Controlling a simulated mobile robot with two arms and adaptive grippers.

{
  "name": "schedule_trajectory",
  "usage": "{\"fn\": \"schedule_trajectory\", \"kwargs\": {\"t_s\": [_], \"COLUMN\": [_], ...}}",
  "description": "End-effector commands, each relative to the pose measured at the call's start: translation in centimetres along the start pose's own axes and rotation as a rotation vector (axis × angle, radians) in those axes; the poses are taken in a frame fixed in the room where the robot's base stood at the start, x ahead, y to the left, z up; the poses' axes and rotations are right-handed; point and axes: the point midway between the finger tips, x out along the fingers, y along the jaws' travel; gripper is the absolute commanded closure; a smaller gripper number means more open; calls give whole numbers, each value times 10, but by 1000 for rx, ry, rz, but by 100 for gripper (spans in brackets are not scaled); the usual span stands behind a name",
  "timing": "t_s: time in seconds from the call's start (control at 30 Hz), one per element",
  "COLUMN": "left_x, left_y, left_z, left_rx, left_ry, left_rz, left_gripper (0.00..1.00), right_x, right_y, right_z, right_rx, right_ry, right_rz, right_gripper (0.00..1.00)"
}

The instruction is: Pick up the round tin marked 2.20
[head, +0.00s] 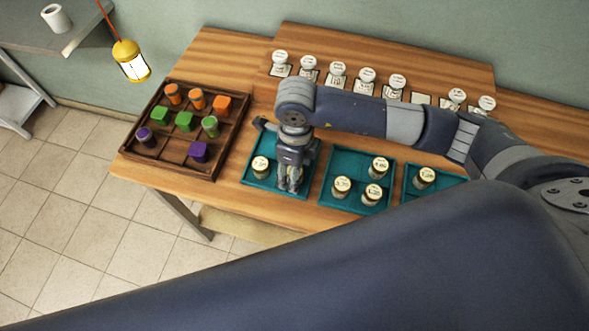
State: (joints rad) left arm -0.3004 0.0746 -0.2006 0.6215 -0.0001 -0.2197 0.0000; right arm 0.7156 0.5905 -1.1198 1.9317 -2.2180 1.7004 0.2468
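Several small round tins with pale, marked lids stand in teal trays; the marks are too small to read, so I cannot tell which is 2.20. One tin (261,166) stands in the left tray (262,187), just left of my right gripper (290,189). Three tins, including one (379,168) at the back, stand in the middle tray (340,203). Another tin (424,177) stands in the right tray. My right gripper points down over the left tray; whether its fingers hold anything is unclear. My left gripper is out of view.
A brown compartment crate (172,174) with orange, green and purple pieces sits left on the wooden table (225,60). White-lidded jars (338,69) on cards line a raised back board. A yellow lantern (131,60) hangs upper left. My arm hides the lower right.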

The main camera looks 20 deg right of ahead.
Motion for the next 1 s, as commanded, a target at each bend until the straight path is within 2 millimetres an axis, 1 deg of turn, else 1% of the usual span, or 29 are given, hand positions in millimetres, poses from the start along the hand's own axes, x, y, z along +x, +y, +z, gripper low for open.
{"fn": "schedule_trajectory", "kwargs": {"t_s": [0.1,0.27,0.3,0.37,0.4,0.47,0.5,0.87,1.0], "left_x": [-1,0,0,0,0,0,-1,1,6], "left_y": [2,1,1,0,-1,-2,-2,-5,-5], "left_z": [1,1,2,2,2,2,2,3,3], "left_rx": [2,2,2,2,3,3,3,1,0], "left_ry": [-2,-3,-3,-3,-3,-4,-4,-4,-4], "left_rz": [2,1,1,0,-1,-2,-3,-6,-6], "left_gripper": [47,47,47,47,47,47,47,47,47], "right_x": [4,4,4,4,4,4,4,2,-5], "right_y": [0,0,0,0,0,0,0,0,-1], "right_z": [0,0,0,0,0,0,0,1,1], "right_rx": [0,0,0,0,0,0,0,0,1], "right_ry": [-1,-2,-2,-2,-2,-2,-1,-2,-5], "right_rz": [-1,-1,-1,-1,-1,-1,-1,-1,-3], "right_gripper": [42,42,51,64,73,87,90,91,91]}}
